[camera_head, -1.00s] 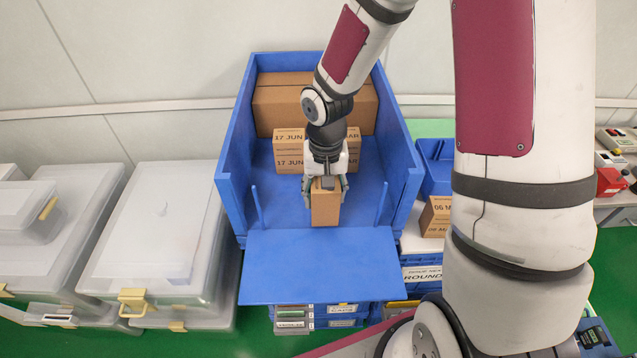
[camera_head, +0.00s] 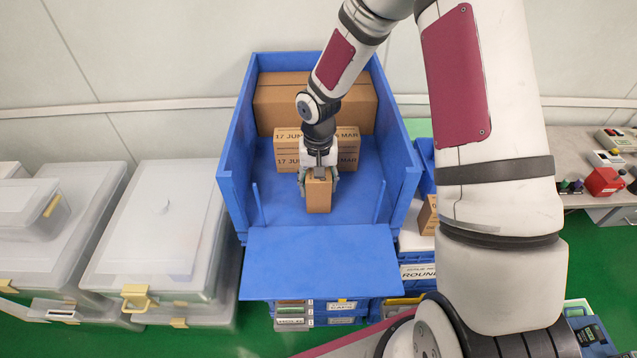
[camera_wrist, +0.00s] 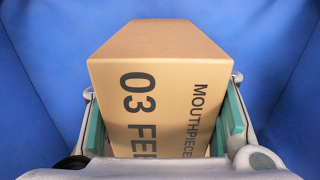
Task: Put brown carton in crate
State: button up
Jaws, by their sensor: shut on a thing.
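The brown carton (camera_head: 318,195) is between the fingers of my gripper (camera_head: 318,182), inside the blue crate (camera_head: 232,165) near its open front. In the wrist view the carton (camera_wrist: 160,90) shows the print "03 FEB" and "MOUTHPIECE". The teal finger pads of my gripper (camera_wrist: 163,130) are shut on its two sides. Blue surfaces surround the carton in that view. I cannot tell whether its underside touches the crate floor. The crate's front flap (camera_head: 320,265) is folded down.
Behind the held carton, cartons marked "17 JUN" and "MAR" (camera_head: 288,155) stand in front of a large brown box (camera_head: 300,100). Clear-lidded bins (camera_head: 150,220) stand to the left. Another carton (camera_head: 428,215) sits to the right. The crate floor beside the held carton is bare.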

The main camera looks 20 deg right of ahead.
jog(key=shift+f, duration=0.1)
jog(key=o, duration=1.2)
jog(key=shift+o, duration=0.2)
notch_tip(320, 180, up, 12)
jog(key=shift+r+b, duration=0.1)
jog(key=shift+b, duration=0.25)
jog(key=s+r+n+t+h, duration=0.1)
jog(key=s+r, duration=0.4)
jog(key=r, duration=0.3)
jog(key=s+r+n+t, duration=0.1)
jog(key=s+r+t, duration=0.1)
jog(key=s+r, duration=0.45)
jog(key=s+r+t, duration=0.1)
jog(key=s+r, duration=0.2)
jog(key=s, duration=0.3)
jog(key=s+r+n+t+y, duration=0.1)
jog(key=s+r, duration=0.2)
jog(key=s, duration=0.3)
jog(key=shift+r+n+t, duration=0.3)
jog(key=shift+r, duration=0.1)
